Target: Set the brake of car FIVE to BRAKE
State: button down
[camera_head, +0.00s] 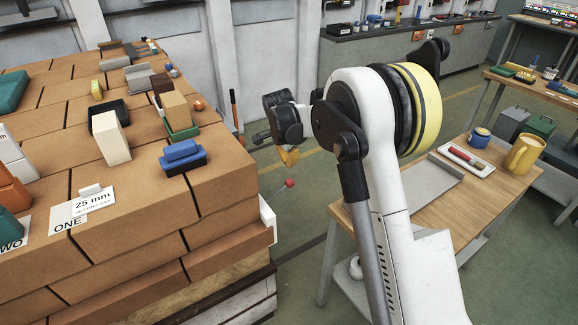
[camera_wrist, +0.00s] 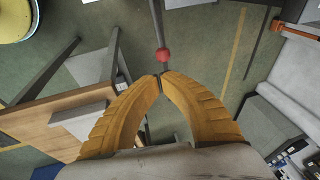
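A red ball knob (camera_head: 289,183) on a thin rod stands beside the right side of the brick stack in the head view. The knob also shows in the wrist view (camera_wrist: 162,55), just beyond my fingertips on a grey rod. My gripper (camera_head: 289,157) has yellow fingers and hangs above the knob in the head view. In the wrist view the fingertips (camera_wrist: 160,77) come together with nothing seen between them. The knob looks apart from the fingers. No label reading FIVE or BRAKE is legible.
The brick stack (camera_head: 225,185) at left carries blocks, trays and cards reading ONE (camera_head: 70,222) and TWO. A wooden table (camera_head: 425,208) at right holds a grey tray, a blue mug (camera_head: 479,138) and a yellow jug (camera_head: 523,154). Green floor lies between stack and table.

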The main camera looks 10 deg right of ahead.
aim_at(293, 182)
jog(key=b+x, duration=0.4)
jog(key=x, duration=0.7)
jog(key=shift+w+f, duration=0.15)
jog(key=shift+f, duration=0.2)
jog(key=shift+d+f+y, duration=0.3)
jog(key=shift+f+y, duration=0.05)
jog(key=shift+y, duration=0.05)
jog(key=shift+f, duration=0.1)
notch_tip(293, 182, down, 12)
jog(key=d+g+y+b, duration=0.1)
jog(key=d+y+b, duration=0.1)
jog(key=y+b, duration=0.1)
jog(key=shift+w+f+y+b, duration=0.15)
jog(key=shift+w+y+b, duration=0.2)
jog(key=shift+b, duration=0.25)
jog(key=shift+a, duration=0.1)
